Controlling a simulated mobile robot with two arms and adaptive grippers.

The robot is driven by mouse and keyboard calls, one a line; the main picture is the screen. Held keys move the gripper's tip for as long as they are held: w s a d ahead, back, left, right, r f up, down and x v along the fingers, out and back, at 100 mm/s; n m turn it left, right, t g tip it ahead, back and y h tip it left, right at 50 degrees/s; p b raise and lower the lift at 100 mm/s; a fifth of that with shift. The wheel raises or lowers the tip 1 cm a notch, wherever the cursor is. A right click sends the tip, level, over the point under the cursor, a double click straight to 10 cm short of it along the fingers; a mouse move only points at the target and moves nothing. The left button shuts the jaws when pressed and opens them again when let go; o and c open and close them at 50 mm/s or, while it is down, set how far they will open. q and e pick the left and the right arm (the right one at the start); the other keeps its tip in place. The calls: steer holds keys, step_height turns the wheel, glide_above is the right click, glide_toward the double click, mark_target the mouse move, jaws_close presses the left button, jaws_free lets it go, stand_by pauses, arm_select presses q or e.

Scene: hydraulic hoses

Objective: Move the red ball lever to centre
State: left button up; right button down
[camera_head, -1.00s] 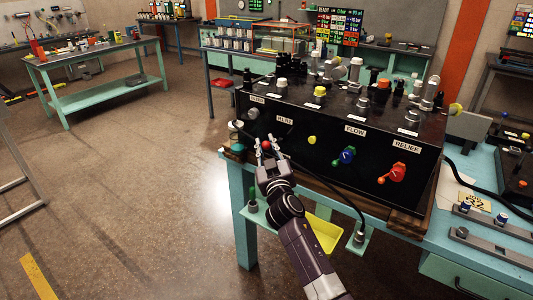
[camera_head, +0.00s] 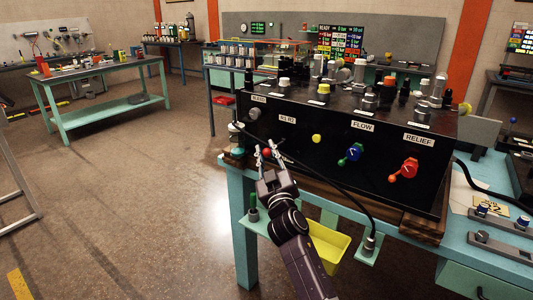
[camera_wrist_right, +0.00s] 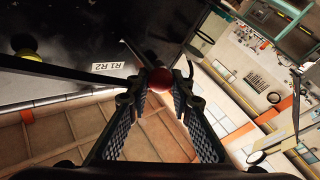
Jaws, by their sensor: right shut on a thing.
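The red ball (camera_head: 267,153) is the end of a lever at the left part of the black control box's front (camera_head: 300,160), below the R1 R2 label. In the right wrist view the red ball (camera_wrist_right: 160,80) sits between my fingertips, and its thin dark rod runs up-left towards the box. My right gripper (camera_head: 266,151) is shut on the red ball, reaching up from below. The lever's base is hard to make out in the head view. My left gripper is not in view.
A black hose (camera_head: 325,178) droops across the box's front, just right of my gripper. A yellow button (camera_head: 317,138), blue FLOW knob (camera_head: 355,152) and red RELIEF knob (camera_head: 409,168) lie to the right. A yellow bin (camera_head: 329,246) hangs below the bench.

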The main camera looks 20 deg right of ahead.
steer(key=shift+f+g, duration=0.3)
steer(key=shift+f, duration=0.25)
steer(key=c, duration=2)
jaws_free()
steer(key=shift+o, duration=1.3)
steer(key=shift+d+r, duration=0.1)
steer(key=shift+r, duration=0.1)
steer(key=shift+r, duration=0.1)
steer(key=v, duration=1.2)
steer(key=shift+f, duration=0.25)
steer(key=shift+w, duration=0.1)
